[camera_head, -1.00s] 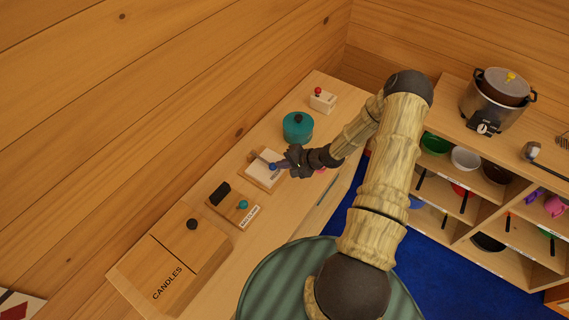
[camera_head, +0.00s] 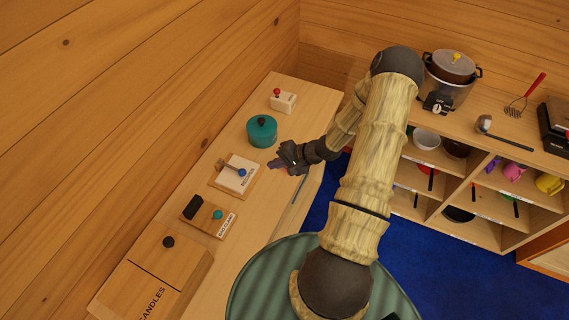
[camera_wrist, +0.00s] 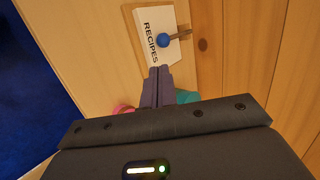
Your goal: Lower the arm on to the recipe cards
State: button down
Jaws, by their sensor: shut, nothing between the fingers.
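The white recipe cards (camera_head: 236,180), labelled RECIPES, lie on a wooden board (camera_head: 217,187) on the counter; they also show at the top of the wrist view (camera_wrist: 150,22). A thin arm with a blue knob (camera_head: 241,173) reaches over the cards from the wall side. The blue knob also shows in the wrist view (camera_wrist: 163,40). The arm looks low over the cards, but I cannot tell whether it touches them. My gripper (camera_head: 276,163) is shut and empty, to the right of the board and apart from the knob. Its fingertips (camera_wrist: 158,72) point toward the cards.
A teal pot (camera_head: 262,132) and a white box with a red knob (camera_head: 284,101) stand beyond the board. A small board with a teal knob (camera_head: 209,217) and a CANDLES box (camera_head: 152,270) are nearer. The log wall runs along the counter's left; shelves stand right.

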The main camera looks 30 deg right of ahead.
jog(key=v, duration=0.3)
jog(key=shift+s+d, duration=0.3)
jog(key=shift+w+r, duration=0.1)
notch_tip(320, 180, up, 8)
jog(key=a+n+g+h+b, duration=0.2)
jog(key=a+n+h+b, duration=0.15)
jog(key=n+h, duration=0.35)
jog(key=s+a+r+n+g+b, duration=0.2)
jog(key=s+a+r, duration=0.4)
jog(key=s+a, duration=0.3)
jog(key=s+b, duration=0.1)
jog(key=s, duration=0.2)
jog(key=shift+s+n+h, duration=0.2)
jog(key=shift+n+h, duration=0.1)
jog(key=shift+s+r, duration=0.1)
jog(key=shift+s, duration=0.05)
